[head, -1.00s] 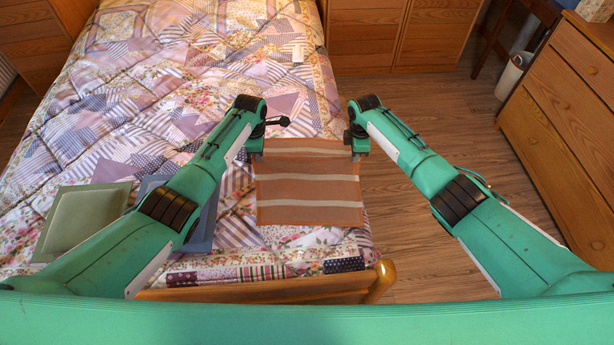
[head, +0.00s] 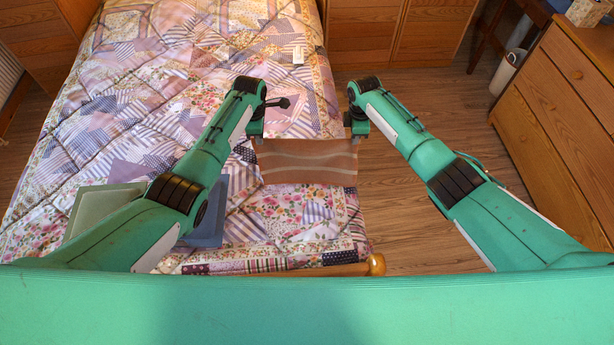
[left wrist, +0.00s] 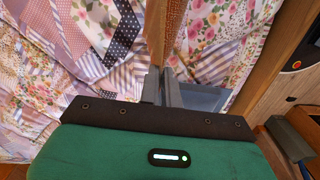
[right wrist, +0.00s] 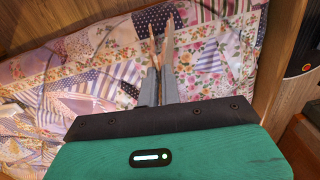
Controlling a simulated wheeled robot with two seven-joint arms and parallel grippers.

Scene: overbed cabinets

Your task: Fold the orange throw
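The orange throw (head: 307,160) with pale stripes hangs between my two grippers over the bed's right side, its surface slightly wavy. My left gripper (head: 255,140) is shut on its left corner, and my right gripper (head: 352,140) is shut on its right corner. In the left wrist view the throw (left wrist: 172,22) shows as a narrow orange strip running from the closed fingers (left wrist: 162,84). In the right wrist view the throw (right wrist: 163,45) shows nearly edge-on at the closed fingers (right wrist: 160,85).
The patchwork bed (head: 120,120) lies under and left of the throw, with a green cushion (head: 97,205) and a blue one (head: 212,220) near its foot. A wooden footboard (head: 340,268) edges the bed. A wooden dresser (head: 560,120) stands right; open floor (head: 400,220) lies between.

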